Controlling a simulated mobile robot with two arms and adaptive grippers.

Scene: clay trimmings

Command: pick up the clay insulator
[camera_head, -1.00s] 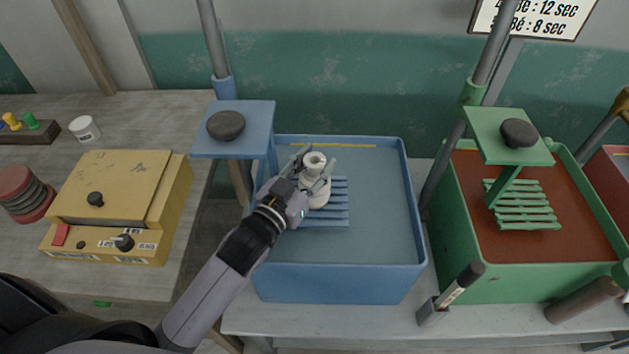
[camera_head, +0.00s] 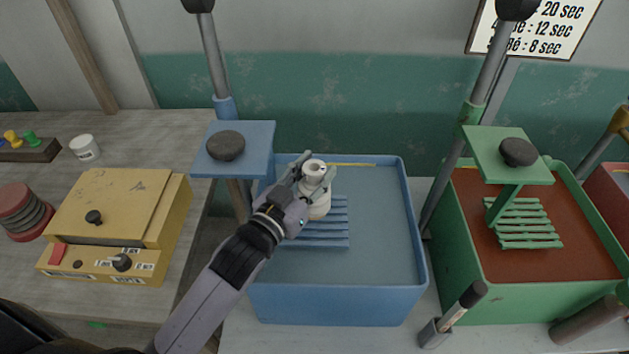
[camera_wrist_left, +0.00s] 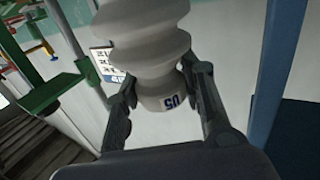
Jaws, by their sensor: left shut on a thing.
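The clay insulator (camera_head: 318,208) is a cream, ribbed, stepped piece with a hole in its top. It is upright over the blue slatted rack (camera_head: 318,241) in the blue tub. My left gripper (camera_head: 312,178) is shut on it near its top. My right gripper is not in view.
The blue tub's walls (camera_head: 335,307) surround the rack. A blue plate with a dark knob (camera_head: 226,146) overhangs its left back corner. A green tub (camera_head: 520,298) with its own rack stands to the right. A yellow box (camera_head: 125,205) sits on the left table.

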